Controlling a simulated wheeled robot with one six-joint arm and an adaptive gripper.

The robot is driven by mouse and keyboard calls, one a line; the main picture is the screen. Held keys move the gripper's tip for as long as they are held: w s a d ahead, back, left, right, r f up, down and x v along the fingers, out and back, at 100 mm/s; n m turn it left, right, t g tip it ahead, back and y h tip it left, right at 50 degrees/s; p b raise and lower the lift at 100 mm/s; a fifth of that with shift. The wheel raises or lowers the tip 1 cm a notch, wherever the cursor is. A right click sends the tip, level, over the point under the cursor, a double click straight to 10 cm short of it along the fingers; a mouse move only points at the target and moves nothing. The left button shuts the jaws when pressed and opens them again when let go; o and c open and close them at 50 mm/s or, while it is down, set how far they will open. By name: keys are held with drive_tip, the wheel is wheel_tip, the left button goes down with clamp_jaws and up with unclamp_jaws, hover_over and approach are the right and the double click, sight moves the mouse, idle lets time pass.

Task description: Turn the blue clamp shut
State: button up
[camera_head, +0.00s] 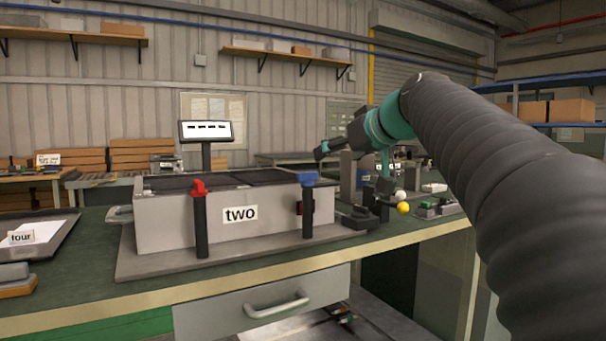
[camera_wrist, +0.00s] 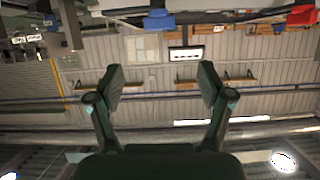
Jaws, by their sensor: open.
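The blue clamp (camera_head: 307,179) sits on top of a black post at the front right of the grey box labelled "two" (camera_head: 160,227). My gripper (camera_head: 321,152) is just above and slightly right of the blue clamp in the head view, apart from it. In the wrist view, which is upside down, my gripper (camera_wrist: 162,78) is open with nothing between its fingers. The blue clamp (camera_wrist: 160,20) shows there beyond the fingertips, near the top edge. Whether the clamp's far side touches the box lid is hidden.
A red clamp (camera_head: 199,188) tops the front left post. A display (camera_head: 206,131) stands behind the box. Yellow (camera_head: 403,208) and white balls lie to the right, near small dark fixtures. A tray (camera_head: 45,250) is at the left. Bench space in front is narrow.

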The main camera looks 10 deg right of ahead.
sight(307, 173)
drive_tip(key=p+x, duration=0.1)
drive_tip(key=x, duration=1.3)
drive_tip(key=shift+d, duration=0.1)
drive_tip(key=shift+s, duration=0.1)
drive_tip(key=shift+c, duration=0.2)
clamp_jaws()
